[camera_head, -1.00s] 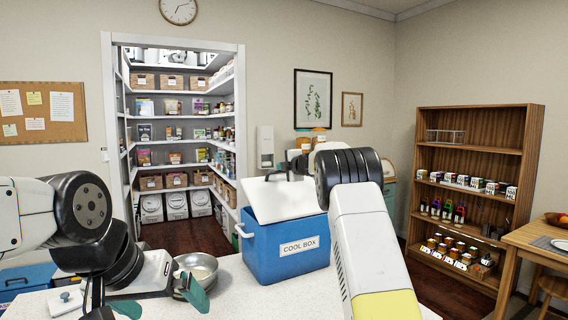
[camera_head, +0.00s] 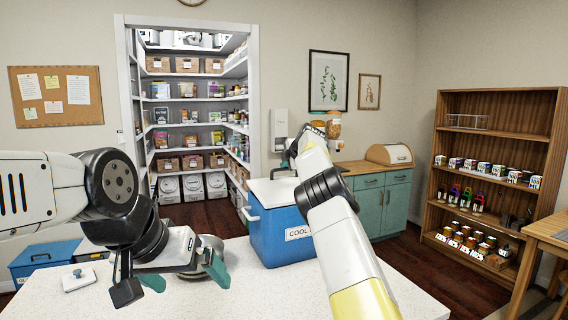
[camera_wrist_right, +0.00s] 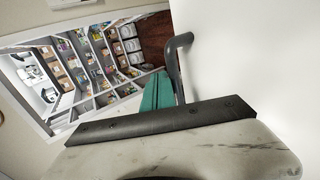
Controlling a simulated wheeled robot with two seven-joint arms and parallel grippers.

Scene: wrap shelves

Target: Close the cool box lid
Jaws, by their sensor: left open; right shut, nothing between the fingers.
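The blue cool box (camera_head: 285,238) stands on the white counter. Its white lid (camera_head: 268,192) lies nearly flat over the box; my right arm hides part of it, and I cannot tell whether it is fully seated. My right gripper (camera_head: 284,170) is at the lid's far side, mostly hidden by its own arm. In the right wrist view its teal fingertips (camera_wrist_right: 157,92) are together and empty, beside a white surface that looks like the lid (camera_wrist_right: 245,60) and a dark bent handle (camera_wrist_right: 180,55). My left gripper (camera_head: 182,278) is open and empty above the counter, left of the box.
A metal bowl (camera_head: 211,246) is partly hidden behind my left gripper. A small white lid with a knob (camera_head: 79,280) lies at the counter's left. A teal cabinet (camera_head: 382,205) and a wooden shelf (camera_head: 490,170) stand behind. The counter's front (camera_head: 240,298) is clear.

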